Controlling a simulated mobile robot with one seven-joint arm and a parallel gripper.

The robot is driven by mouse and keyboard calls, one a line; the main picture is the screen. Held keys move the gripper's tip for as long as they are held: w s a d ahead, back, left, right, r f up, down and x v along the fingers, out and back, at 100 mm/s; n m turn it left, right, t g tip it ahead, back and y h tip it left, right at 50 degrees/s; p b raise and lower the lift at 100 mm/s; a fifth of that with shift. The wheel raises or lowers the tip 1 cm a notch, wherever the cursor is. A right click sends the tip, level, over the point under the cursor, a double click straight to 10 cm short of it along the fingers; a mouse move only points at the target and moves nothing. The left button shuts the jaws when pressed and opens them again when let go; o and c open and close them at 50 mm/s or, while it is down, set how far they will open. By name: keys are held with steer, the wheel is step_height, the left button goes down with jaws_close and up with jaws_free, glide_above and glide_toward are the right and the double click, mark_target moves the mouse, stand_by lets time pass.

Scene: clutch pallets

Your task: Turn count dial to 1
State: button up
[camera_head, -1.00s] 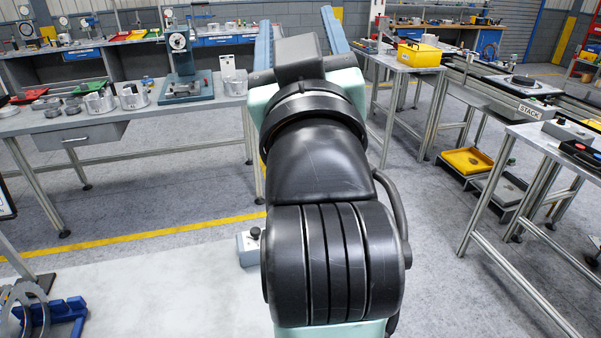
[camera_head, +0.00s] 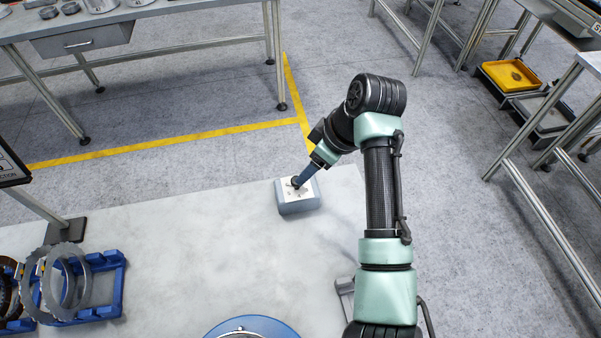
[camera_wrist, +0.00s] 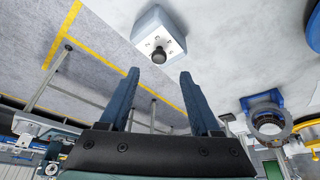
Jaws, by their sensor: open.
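The count dial is a dark round knob (camera_wrist: 159,55) on the pale sloped face of a small grey-blue box (camera_head: 298,204). The box stands near the far edge of the pale worktop. Small marks surround the knob; I cannot read them or tell which one it points at. My gripper (camera_wrist: 159,73) is open and empty, with its two blue fingers apart. In the wrist view the knob sits just beyond the gap between the fingertips. In the head view my gripper (camera_head: 302,178) reaches down to the knob, partly covering it; contact cannot be told.
A blue rack (camera_head: 100,290) with toothed rings stands at the worktop's left. A sign stand (camera_head: 66,230) is behind it, and a round blue object (camera_head: 252,328) lies at the near edge. The worktop (camera_head: 200,245) is clear between these and the box.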

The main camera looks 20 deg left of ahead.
steer(key=x, duration=0.7)
steer(key=shift+w+a+f+p, duration=0.1)
steer(key=shift+f+p, duration=0.1)
steer(key=shift+p, duration=0.15)
jaws_close()
